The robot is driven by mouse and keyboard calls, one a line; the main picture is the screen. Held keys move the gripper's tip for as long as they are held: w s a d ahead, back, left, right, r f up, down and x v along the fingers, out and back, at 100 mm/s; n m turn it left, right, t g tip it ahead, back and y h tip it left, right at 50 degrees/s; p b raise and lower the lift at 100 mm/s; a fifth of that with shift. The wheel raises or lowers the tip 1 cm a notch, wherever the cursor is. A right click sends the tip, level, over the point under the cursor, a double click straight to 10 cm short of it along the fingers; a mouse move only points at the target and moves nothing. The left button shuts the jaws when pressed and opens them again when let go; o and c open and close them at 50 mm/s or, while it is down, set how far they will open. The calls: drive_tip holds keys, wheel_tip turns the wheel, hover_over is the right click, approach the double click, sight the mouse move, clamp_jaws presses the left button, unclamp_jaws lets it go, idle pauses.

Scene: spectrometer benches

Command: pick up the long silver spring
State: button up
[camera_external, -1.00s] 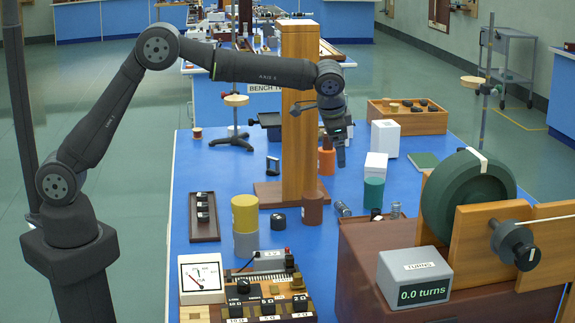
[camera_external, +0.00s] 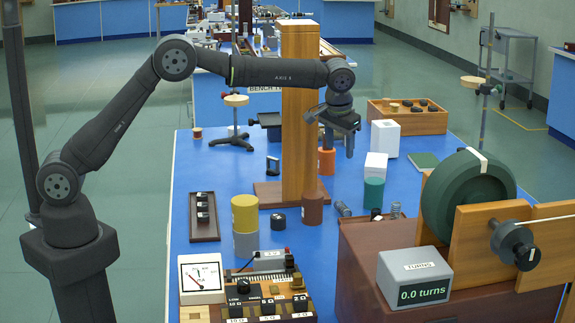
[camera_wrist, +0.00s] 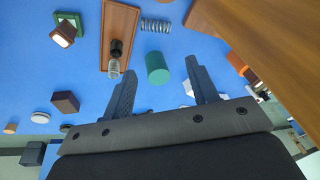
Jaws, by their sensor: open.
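I cannot tell which is longer. A silver coil (camera_wrist: 157,25) shows whole near the top of the wrist view, lying beside a brown tray. I cannot tell which of the two it is. My gripper (camera_external: 339,142) is open and empty, high above the bench behind the springs. In the wrist view its fingers (camera_wrist: 160,73) are spread, with the green cylinder seen between them.
A tall wooden post (camera_external: 299,110) stands left of my gripper. The green cylinder (camera_external: 374,192) and white boxes (camera_external: 385,138) stand to the right. The brown cabinet (camera_external: 370,250) with the large green wheel (camera_external: 455,205) rises at front right.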

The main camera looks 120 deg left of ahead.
drive_tip(key=s+a+f+n+t+h, duration=0.1)
drive_tip(key=s+a+f+n+h, duration=0.15)
drive_tip(key=a+n, duration=0.6)
drive_tip(key=n, duration=0.4)
hover_over(339, 201)
drive_tip(key=f, duration=1.1)
drive_tip(key=shift+s+f, duration=0.2)
drive_tip(key=shift+f, duration=0.2)
drive_tip(key=shift+w+a+f, duration=0.1)
drive_tip(key=shift+a+f, duration=0.05)
drive_tip(key=shift+f, duration=2.9)
drive_tip(key=c, duration=1)
